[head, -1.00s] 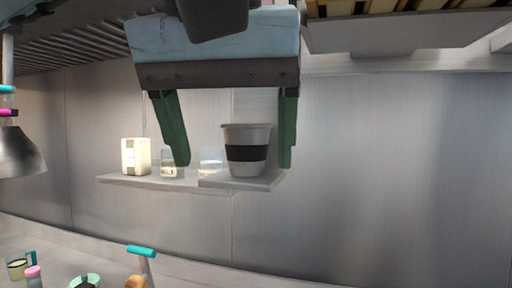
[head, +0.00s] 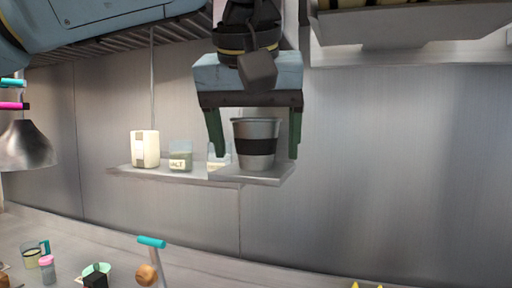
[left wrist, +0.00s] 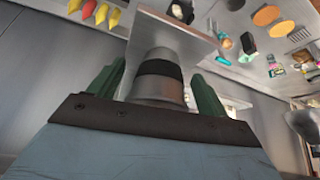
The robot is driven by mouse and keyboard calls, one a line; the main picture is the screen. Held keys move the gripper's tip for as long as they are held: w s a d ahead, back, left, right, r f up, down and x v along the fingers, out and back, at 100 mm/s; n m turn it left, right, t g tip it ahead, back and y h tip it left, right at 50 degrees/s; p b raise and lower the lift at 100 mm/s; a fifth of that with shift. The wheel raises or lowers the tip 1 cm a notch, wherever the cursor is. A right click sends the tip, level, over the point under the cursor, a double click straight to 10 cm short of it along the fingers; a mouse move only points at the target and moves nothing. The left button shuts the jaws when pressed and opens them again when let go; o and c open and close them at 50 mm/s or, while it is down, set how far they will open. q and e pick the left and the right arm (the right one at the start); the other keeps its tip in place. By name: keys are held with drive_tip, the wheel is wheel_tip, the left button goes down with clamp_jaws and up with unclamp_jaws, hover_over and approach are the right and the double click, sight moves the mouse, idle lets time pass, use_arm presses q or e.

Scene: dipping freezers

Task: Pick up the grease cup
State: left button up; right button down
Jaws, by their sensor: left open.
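The grease cup (head: 255,144) is a light grey metal cup with a dark band, standing upright on the right end of a small wall shelf (head: 270,178). My left gripper (head: 254,152) is open, with one green finger on each side of the cup. In the left wrist view the cup (left wrist: 159,77) sits between the two green fingers (left wrist: 158,88). A gap shows between the cup and the left finger in the head view; contact on the right side is hard to tell. My right gripper is not in view.
A cream box (head: 145,149), a salt jar (head: 180,156) and another glass jar (head: 217,158) stand on the shelf left of the cup. A metal hood or lamp (head: 24,146) hangs at far left. The counter below holds several small items. The wall right of the shelf is clear.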

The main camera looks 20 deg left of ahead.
use_arm(q)
drive_tip(key=c, duration=1.1)
drive_tip(key=shift+c, duration=0.2)
drive_tip(key=shift+c, duration=0.2)
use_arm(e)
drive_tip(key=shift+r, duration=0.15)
